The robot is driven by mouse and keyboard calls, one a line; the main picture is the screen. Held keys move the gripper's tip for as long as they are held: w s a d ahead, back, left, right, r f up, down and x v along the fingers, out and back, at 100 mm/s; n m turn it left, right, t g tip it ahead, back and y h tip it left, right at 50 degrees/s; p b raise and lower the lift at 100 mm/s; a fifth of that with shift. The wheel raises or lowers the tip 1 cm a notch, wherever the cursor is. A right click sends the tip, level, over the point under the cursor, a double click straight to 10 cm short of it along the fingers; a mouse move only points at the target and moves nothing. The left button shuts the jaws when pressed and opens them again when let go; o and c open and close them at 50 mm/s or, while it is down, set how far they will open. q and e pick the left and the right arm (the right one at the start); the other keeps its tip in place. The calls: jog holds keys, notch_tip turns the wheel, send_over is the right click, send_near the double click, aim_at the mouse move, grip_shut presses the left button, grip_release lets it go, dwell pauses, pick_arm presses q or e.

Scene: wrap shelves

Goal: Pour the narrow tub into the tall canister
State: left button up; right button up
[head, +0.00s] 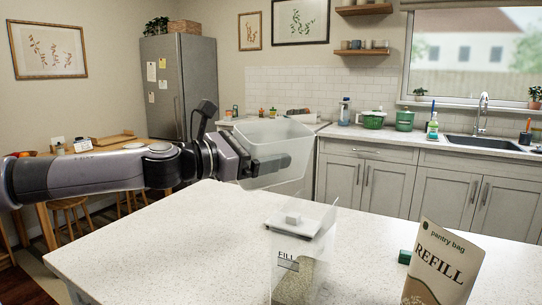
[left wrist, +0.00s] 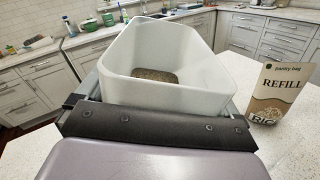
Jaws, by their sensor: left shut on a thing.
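My left gripper (head: 268,164) is shut on the narrow tub (head: 287,140), a translucent white open box. It holds the tub in the air above the counter, roughly upright or slightly tilted. In the left wrist view, the tub (left wrist: 195,60) has a layer of brownish grains on its floor. The tall canister (head: 318,262) is clear, stands on the counter below the tub and has a "FILL" label and tan contents low inside. A white flat piece with a small block (head: 293,218) shows at the canister's top; whether it covers the opening is unclear. My right gripper is out of view.
A pantry bag marked REFILL (head: 445,265) stands on the speckled white counter (head: 150,245), right of the canister. A small green object (head: 405,257) lies beside the bag. The counter's left part is clear. Sink cabinets and a fridge (head: 180,85) stand behind.

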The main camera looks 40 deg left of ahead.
aim_at(270, 176)
pick_arm(q)
jog(key=shift+d, duration=0.1)
jog(key=f+m+b, duration=0.2)
jog(key=shift+s+d+f+m+b, duration=0.15)
jog(key=shift+d+f+m+b, duration=0.15)
jog(key=shift+d, duration=0.05)
jog(key=shift+s+d+f+m, duration=0.1)
jog(key=shift+d+f+m, duration=0.2)
jog(key=shift+m, duration=0.3)
jog(key=shift+d+r+m, duration=0.2)
jog(key=shift+m, duration=0.3)
jog(key=shift+s+d+m, duration=0.1)
jog(key=shift+d+m, duration=0.15)
jog(key=shift+m, duration=0.35)
jog(key=shift+s+d+r+m, duration=0.1)
jog(key=shift+d+m, duration=0.05)
jog(key=shift+m, duration=0.8)
jog(key=shift+d+r+m, duration=0.1)
jog(key=shift+m, duration=0.85)
